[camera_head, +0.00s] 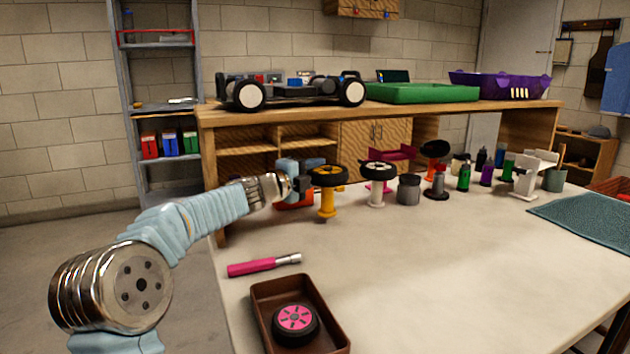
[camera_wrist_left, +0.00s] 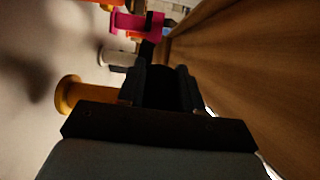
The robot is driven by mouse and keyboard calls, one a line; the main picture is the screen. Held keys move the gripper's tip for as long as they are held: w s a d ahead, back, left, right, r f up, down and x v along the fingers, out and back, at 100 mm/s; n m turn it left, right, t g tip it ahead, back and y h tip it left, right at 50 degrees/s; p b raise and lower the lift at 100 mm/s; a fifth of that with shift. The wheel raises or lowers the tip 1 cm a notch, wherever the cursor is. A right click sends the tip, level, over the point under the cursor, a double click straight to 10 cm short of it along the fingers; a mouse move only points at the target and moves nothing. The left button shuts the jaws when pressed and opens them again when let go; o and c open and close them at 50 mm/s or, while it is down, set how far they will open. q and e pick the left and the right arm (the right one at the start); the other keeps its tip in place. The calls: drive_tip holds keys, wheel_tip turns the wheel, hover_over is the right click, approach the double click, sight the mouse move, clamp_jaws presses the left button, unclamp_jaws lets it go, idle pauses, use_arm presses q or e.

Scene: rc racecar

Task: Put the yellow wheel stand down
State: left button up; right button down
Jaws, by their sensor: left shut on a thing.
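The yellow wheel stand (camera_head: 326,203) is upright near the table's far left edge, with a black wheel (camera_head: 328,176) on top. Whether the base touches the table is hard to tell. My right gripper is not in view.
To the right are a white stand with a wheel (camera_head: 376,190), a grey jar (camera_head: 408,189) and several other stands and bottles. A pink-handled tool (camera_head: 264,265) and a brown tray (camera_head: 262,310) with a pink wheel lie in front. The middle of the table (camera_head: 430,270) is clear.

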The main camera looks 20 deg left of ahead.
use_arm(q)
drive_tip(key=shift+f, duration=0.95)
drive_tip(key=shift+f, duration=0.15)
drive_tip(key=o, duration=1.1)
drive_tip(key=shift+s, duration=0.1)
drive_tip(key=b+v, duration=0.1)
drive_tip(key=v, duration=0.6)
drive_tip(key=shift+s, duration=0.1)
